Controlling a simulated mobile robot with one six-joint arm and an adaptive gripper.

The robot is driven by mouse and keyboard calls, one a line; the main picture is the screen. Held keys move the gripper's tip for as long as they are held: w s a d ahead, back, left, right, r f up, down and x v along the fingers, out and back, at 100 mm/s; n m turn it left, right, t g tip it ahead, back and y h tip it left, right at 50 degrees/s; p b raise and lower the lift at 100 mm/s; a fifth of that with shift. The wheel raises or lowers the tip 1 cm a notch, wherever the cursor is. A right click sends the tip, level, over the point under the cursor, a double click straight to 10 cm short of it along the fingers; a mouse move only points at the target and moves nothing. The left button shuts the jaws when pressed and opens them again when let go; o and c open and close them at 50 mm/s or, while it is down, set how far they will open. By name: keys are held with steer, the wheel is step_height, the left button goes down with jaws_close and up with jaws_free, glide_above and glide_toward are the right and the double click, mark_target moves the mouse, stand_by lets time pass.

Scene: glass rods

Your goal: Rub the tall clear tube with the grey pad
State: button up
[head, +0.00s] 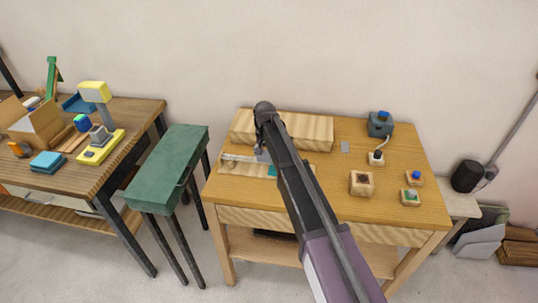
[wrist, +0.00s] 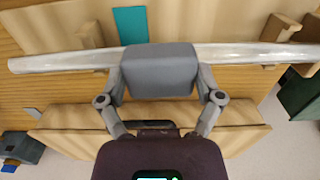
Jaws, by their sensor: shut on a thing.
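The clear tube (wrist: 52,63) lies on its side across wooden supports, running left to right in the wrist view; its left part also shows in the head view (head: 239,158). My gripper (wrist: 160,82) is shut on the grey pad (wrist: 160,66), a block held between its two fingers. The pad overlaps the middle of the tube and hides that stretch; I cannot tell whether they touch. In the head view my arm hides most of the gripper and the tube's right part.
A teal strip (wrist: 130,25) lies beside the tube. A long wooden block (head: 305,130) stands behind it on the wooden table (head: 330,208). Small wooden blocks with buttons (head: 410,197) and a grey-blue box (head: 380,124) are at the right. A green stand (head: 170,165) is at the left.

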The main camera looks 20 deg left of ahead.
mark_target(264, 153)
steer(key=shift+a, duration=0.15)
steer(key=shift+r+p, duration=3)
steer(key=shift+p, duration=0.05)
steer(key=shift+r+p, duration=1.5)
steer(key=shift+s+f, duration=0.1)
steer(key=s+d+f+b, duration=0.1)
steer(key=s+f+b, duration=0.3)
steer(key=s, duration=0.8)
steer(key=s+d+f+b, duration=0.1)
steer(key=s+f+b, duration=0.4)
steer(key=s, duration=0.7)
steer(key=shift+s+d+f+b, duration=0.2)
steer(key=shift+s+b, duration=0.1)
steer(key=shift+s, duration=0.1)
steer(key=shift+w+a, duration=0.1)
steer(key=w+a, duration=0.3)
steer(key=w+a+f+b, duration=0.1)
steer(key=w+a, duration=0.2)
steer(key=w, duration=0.1)
steer(key=w+a, duration=0.3)
steer(key=a, duration=0.1)
steer(key=shift+w+f, duration=0.2)
steer(key=shift+w, duration=0.05)
